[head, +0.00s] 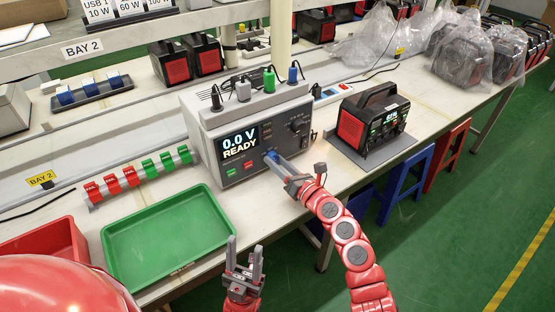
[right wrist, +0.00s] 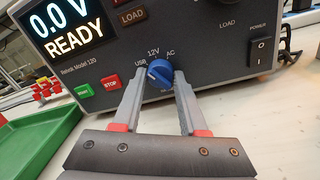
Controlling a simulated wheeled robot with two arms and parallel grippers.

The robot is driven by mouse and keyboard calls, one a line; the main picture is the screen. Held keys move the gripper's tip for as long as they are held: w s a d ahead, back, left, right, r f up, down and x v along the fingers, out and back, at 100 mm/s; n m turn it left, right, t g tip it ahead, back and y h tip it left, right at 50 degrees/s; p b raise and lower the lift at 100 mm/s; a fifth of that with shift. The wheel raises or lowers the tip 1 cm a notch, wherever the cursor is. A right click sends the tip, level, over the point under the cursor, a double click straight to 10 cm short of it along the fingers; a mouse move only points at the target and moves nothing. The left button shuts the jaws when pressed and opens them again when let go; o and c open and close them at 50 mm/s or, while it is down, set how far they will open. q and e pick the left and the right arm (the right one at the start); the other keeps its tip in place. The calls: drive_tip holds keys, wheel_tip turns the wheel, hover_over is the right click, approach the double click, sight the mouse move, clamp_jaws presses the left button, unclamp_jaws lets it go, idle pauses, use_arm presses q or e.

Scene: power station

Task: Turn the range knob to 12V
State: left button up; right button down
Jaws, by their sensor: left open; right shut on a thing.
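The grey tester (head: 250,130) stands on the bench, and its display reads "0.0 V READY". The blue range knob (right wrist: 159,71) is on the lower front panel, with the labels USB, 12V and AC around its top. My right gripper (head: 280,167) is shut on the knob, one finger on each side, as the right wrist view shows. I cannot tell for certain which label the knob's mark points at. My left gripper (head: 245,262) is open and empty, in front of the bench, right of the green tray and well away from the knob.
A green tray (head: 120,276) lies on the bench left of the tester. A black and red power station (head: 369,119) stands on a grey mat to the right. Start and stop buttons (right wrist: 110,83) are left of the knob. Cables with plugs rise from the tester's top.

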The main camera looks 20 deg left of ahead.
drive_tip(key=m+p, duration=0.2)
drive_tip(key=m, duration=0.1)
drive_tip(key=shift+r, duration=0.2)
drive_tip(key=shift+f+m+p, duration=0.15)
drive_tip(key=shift+m+p, duration=0.6)
drive_tip(key=shift+m, duration=0.75)
drive_tip(key=shift+m+t, duration=0.3)
drive_tip(key=shift+t, duration=0.1)
drive_tip(key=shift+c, duration=2.3)
unclamp_jaws()
drive_tip(key=r+v, duration=0.1)
drive_tip(key=v, duration=1.6)
drive_tip(key=shift+d+f+b, duration=0.25)
drive_tip(key=shift+f+b, duration=0.05)
drive_tip(key=shift+f, duration=0.2)
